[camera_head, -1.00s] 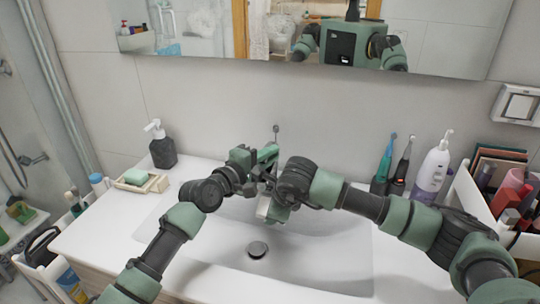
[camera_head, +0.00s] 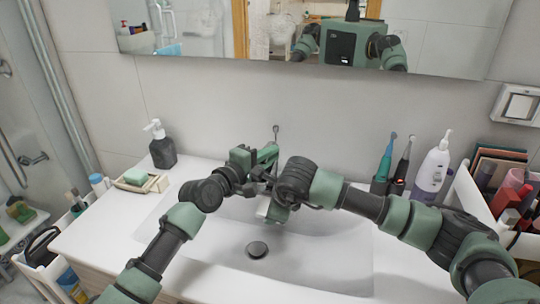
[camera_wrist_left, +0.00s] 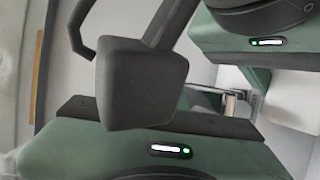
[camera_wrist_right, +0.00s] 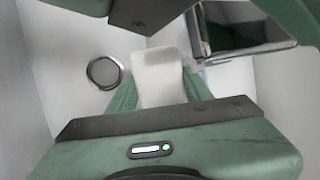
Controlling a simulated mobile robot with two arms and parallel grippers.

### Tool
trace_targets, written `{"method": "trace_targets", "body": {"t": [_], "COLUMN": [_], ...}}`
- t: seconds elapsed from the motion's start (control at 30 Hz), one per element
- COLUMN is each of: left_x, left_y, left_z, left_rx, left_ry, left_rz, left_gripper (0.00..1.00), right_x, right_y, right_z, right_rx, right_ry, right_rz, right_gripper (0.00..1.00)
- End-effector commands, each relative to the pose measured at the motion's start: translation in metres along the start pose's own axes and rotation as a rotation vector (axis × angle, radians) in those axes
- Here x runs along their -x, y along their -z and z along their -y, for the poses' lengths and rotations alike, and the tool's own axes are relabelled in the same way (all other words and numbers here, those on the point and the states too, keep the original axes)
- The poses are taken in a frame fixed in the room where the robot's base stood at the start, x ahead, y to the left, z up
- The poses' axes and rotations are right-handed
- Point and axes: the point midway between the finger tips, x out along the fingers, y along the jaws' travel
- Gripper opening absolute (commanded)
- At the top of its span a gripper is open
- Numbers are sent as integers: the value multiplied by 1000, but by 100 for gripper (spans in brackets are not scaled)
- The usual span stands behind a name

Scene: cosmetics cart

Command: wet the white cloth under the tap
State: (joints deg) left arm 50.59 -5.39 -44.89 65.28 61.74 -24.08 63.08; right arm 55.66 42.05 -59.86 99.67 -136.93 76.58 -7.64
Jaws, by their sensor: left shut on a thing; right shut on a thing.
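The white cloth (camera_wrist_right: 160,78) shows in the right wrist view, held between the green fingers of my right gripper (camera_wrist_right: 160,95). In the head view, my right gripper (camera_head: 280,210) is over the back of the basin, and its arm covers much of the tap. A thin stem with a knob, seemingly the tap's lever (camera_head: 276,129), rises behind the grippers. My left gripper (camera_head: 265,160) is shut at the tap, seemingly on this lever; the contact is hidden. In the right wrist view, the tap's metal body (camera_wrist_right: 197,35) is close beside the cloth's upper end.
The white basin (camera_head: 320,255) has a dark drain (camera_head: 257,249). A black soap pump (camera_head: 162,148) and a soap dish (camera_head: 150,184) stand left. Toothbrushes (camera_head: 385,160), a white pump bottle (camera_head: 432,170) and a filled white box (camera_head: 465,190) stand right. The basin's front is clear.

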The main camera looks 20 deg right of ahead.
Motion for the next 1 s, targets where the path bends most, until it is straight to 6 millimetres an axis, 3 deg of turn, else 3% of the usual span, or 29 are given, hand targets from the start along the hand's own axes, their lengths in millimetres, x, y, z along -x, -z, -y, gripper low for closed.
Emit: {"method": "trace_targets", "body": {"t": [0.97,1.0], "left_x": [0,0], "left_y": [-1,-1], "left_z": [-4,-4], "left_rx": [33,33], "left_ry": [80,80], "left_rz": [1,1], "left_gripper": [0,16], "right_x": [0,0], "right_y": [0,0], "right_z": [0,0], "right_rx": [0,0], "right_ry": [0,0], "right_rz": [0,0], "right_gripper": [18,18]}}
